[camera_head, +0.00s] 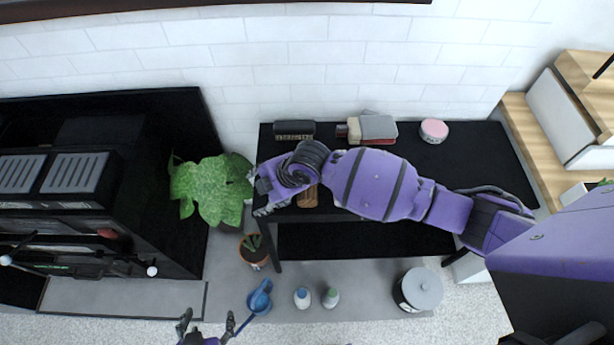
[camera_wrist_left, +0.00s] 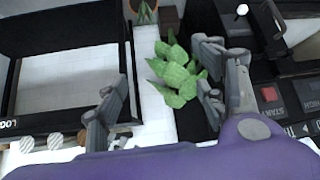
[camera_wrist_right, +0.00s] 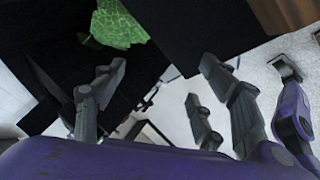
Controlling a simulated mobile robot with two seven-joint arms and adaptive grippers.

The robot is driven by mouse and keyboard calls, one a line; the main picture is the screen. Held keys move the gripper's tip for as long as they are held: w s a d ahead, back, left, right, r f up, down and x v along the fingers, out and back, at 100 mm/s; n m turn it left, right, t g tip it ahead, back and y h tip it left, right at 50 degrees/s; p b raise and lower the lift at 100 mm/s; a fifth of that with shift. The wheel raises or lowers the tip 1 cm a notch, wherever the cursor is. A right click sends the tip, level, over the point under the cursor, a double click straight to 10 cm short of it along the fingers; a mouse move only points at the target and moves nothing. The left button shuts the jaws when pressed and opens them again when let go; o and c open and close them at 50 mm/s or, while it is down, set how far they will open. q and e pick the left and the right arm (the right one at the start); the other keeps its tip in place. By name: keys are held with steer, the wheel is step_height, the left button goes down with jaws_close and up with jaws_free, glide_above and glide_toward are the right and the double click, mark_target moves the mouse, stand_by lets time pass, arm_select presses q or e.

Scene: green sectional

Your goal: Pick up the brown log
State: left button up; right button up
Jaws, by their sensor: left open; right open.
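A brown block-like piece, which looks like the log (camera_head: 308,196), lies at the front edge of the black table (camera_head: 450,170). My right forearm and wrist cover much of it in the head view. A small round brown end (camera_wrist_left: 82,137), perhaps the same log, shows at lower left in the left wrist view. My right gripper (camera_head: 257,193) is open and empty, left of the brown piece and close to the green leaves. My left gripper (camera_head: 207,318) is open and empty, low at the front near the blue scoop. The right wrist view shows no log.
A small potted plant (camera_head: 254,250), blue scoop (camera_head: 260,298), two bottles and a white-lidded bin (camera_head: 420,290) stand on the floor. A pink-topped tin (camera_head: 434,130) sits on the table.

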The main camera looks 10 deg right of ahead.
steer(key=w+d+r+n+g+h, duration=0.1)
steer(key=d+n, duration=0.2)
steer(key=d, duration=0.1)
steer(key=w+d+r+n+g+h, duration=0.1)
steer(key=d+n+h, duration=0.1)
steer(key=d+n, duration=0.1)
steer(key=w+d+r+n+g+h, duration=0.1)
steer(key=d+n+h, duration=0.1)
steer(key=d+n, duration=0.2)
steer(key=shift+w+d+r+n+b, duration=0.3)
steer(key=shift+w+d+r+n, duration=0.05)
steer(key=shift+n, duration=0.15)
steer(key=shift+s+d+f+g+h, duration=0.2)
steer(key=shift+d+g+h, duration=0.1)
steer(key=shift+g, duration=0.1)
steer(key=shift+f+n, duration=0.3)
steer(key=shift+f, duration=0.1)
steer(key=f, duration=0.6)
steer(key=shift+w+d+f, duration=0.25)
steer(key=shift+d+f, duration=0.05)
steer(key=shift+f, duration=0.05)
steer(key=shift+r, duration=0.1)
steer(key=c, duration=1.5)
